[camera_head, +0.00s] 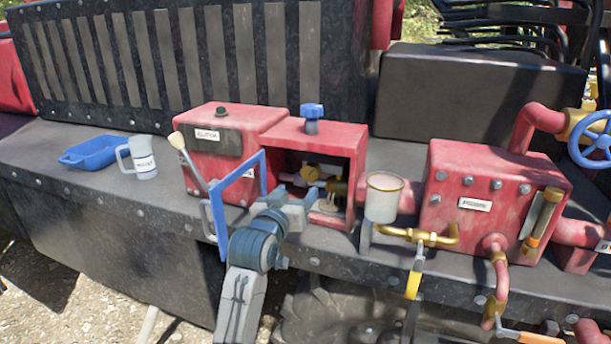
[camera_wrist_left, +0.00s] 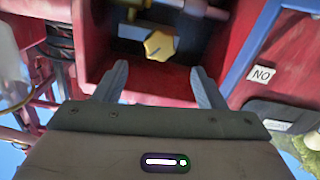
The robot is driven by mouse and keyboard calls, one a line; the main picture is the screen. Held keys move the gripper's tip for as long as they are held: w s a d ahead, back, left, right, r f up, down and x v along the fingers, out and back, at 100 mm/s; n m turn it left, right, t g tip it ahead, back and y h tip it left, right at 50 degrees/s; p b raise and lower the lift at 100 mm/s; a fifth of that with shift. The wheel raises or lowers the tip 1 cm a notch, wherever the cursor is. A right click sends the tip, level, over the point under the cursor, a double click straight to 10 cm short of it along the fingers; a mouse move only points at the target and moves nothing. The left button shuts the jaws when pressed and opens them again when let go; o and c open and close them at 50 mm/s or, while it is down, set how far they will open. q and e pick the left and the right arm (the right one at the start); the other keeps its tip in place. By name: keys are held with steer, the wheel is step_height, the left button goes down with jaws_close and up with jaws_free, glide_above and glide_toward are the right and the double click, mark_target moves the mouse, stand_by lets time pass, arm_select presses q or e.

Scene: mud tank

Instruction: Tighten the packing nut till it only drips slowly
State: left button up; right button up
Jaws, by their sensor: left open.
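The packing nut appears to be the brass-yellow, lobed piece (camera_head: 309,173) inside the open-fronted red box (camera_head: 352,145). It shows more clearly as a yellow star-shaped knob in the left wrist view (camera_wrist_left: 159,45), on a shaft that runs into the dark interior. My left gripper (camera_head: 306,187) is at the box's open front. In the left wrist view, its two grey-blue fingers (camera_wrist_left: 159,78) are apart with nothing between them, and the nut lies just beyond their tips. No dripping can be made out. My right gripper is not in view.
A blue-framed door (camera_head: 240,180) stands open left of my gripper. A pale cup (camera_head: 384,198) sits right of the box, above brass piping (camera_head: 425,237). A blue tray (camera_head: 98,152) and a white jug (camera_head: 142,158) stand on the left deck. A blue knob (camera_head: 312,112) tops the box.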

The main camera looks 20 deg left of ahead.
mark_target(309, 175)
arm_select(q)
steer(key=w+p, duration=0.2)
steer(key=w, duration=0.5)
steer(key=shift+w+d, duration=0.15)
steer(key=shift+w, duration=0.25)
steer(key=shift+w+p, duration=0.35)
steer(key=shift+w, duration=0.25)
steer(key=shift+c, duration=0.4)
steer(key=c, duration=0.9)
